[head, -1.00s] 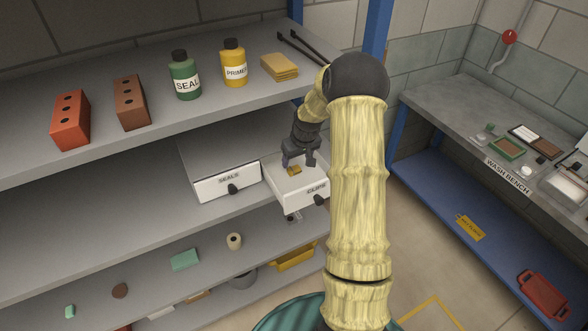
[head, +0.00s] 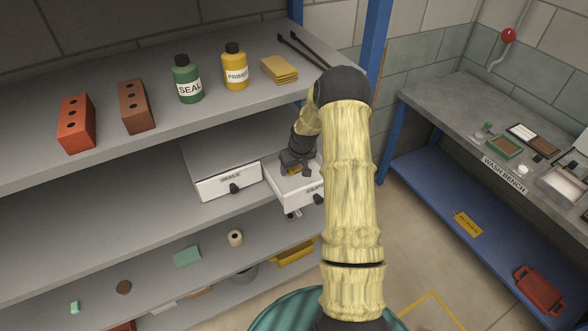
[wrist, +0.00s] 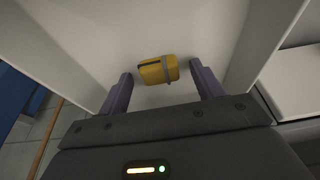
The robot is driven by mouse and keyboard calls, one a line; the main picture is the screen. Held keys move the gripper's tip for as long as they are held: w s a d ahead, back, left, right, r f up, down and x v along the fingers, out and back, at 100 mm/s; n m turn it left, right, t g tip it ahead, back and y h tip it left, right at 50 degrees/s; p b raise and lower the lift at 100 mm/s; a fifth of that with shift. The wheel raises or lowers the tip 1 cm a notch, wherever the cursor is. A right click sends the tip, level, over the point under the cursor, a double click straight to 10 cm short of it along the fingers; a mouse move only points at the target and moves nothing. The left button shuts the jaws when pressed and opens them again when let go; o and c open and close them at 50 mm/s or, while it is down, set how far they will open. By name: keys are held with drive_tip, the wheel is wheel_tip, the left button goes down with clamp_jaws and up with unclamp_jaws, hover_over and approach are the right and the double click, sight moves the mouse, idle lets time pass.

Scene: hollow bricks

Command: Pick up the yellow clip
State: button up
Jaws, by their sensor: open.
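The yellow clip (wrist: 153,71) lies on the white floor of the open drawer labelled CLIPS (head: 287,193). In the wrist view it sits ahead of my gripper (wrist: 160,85), near the middle of the gap between the two purple fingers. The fingers are apart, and I see no clear contact with the clip. In the head view my gripper (head: 297,170) is inside the drawer, and a small bit of yellow shows beside it. My gripper hides most of the clip there.
The drawer walls rise close on both sides of my gripper. A shut drawer labelled SEALS (head: 228,180) is to the left. Above, the shelf holds bricks (head: 137,107), a green bottle (head: 187,82), a yellow bottle (head: 235,68) and yellow sponges or cloths (head: 279,69).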

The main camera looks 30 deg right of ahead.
idle(0.3)
drive_tip(key=c, duration=1)
drive_tip(key=shift+c, duration=0.2)
drive_tip(key=shift+r+b, duration=0.45)
drive_tip(key=shift+b, duration=0.2)
drive_tip(key=s+b, duration=0.3)
drive_tip(key=s, duration=0.5)
drive_tip(key=shift+d, duration=0.15)
wheel_tip(320, 180, up, 14)
drive_tip(key=b, duration=0.2)
